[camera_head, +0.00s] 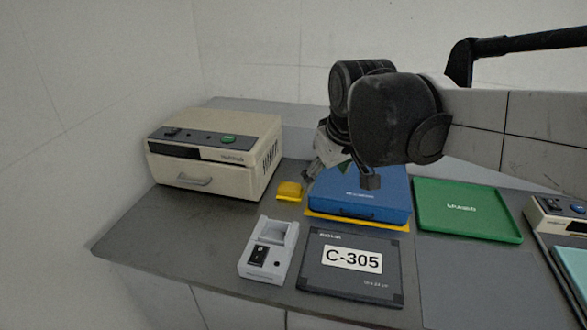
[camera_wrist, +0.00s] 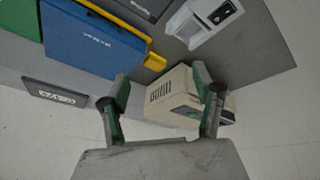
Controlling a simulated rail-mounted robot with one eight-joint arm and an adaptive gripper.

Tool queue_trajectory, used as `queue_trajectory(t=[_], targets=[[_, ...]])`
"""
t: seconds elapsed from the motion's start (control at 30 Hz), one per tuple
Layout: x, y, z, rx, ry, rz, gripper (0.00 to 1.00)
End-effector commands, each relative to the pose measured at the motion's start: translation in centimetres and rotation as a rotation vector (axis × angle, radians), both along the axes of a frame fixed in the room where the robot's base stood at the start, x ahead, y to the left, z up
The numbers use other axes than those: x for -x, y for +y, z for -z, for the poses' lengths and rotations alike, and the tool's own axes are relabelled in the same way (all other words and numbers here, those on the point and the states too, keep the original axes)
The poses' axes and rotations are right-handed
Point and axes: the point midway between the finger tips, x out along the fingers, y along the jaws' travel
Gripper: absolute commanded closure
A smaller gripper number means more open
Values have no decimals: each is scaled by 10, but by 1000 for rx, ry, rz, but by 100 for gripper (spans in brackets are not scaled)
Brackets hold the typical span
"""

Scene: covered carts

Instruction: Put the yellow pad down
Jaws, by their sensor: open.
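A small yellow pad (camera_head: 289,190) lies on the grey table between the beige machine and the blue case; it also shows in the wrist view (camera_wrist: 155,62). My gripper (camera_head: 341,175) is above the table at the back of the blue case (camera_head: 359,193), to the right of the pad. In the wrist view my gripper (camera_wrist: 161,76) has its two fingers spread apart with nothing between them. The pad appears just beyond the fingertips there, apart from them. A flat yellow sheet or tray (camera_head: 345,219) shows under the blue case, mostly hidden by it.
A beige machine (camera_head: 213,152) stands at the left. A green tray (camera_head: 467,210) lies right of the blue case. Bare table (camera_head: 165,232) shows front left.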

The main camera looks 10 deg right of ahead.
Motion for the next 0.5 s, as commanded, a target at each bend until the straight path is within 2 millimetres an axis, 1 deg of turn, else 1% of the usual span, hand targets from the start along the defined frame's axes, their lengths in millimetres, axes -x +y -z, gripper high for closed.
queue_trajectory(t=[0.03, 0.17, 0.3, 0.4, 0.5], targets=[[16, 0, 3, -13, -18, 26, 37], [51, 0, 13, -50, -64, 98, 37], [84, 0, 27, -92, -113, 171, 37], [102, 0, 38, -120, -143, 215, 37], [115, 0, 46, -141, -164, 247, 37]])
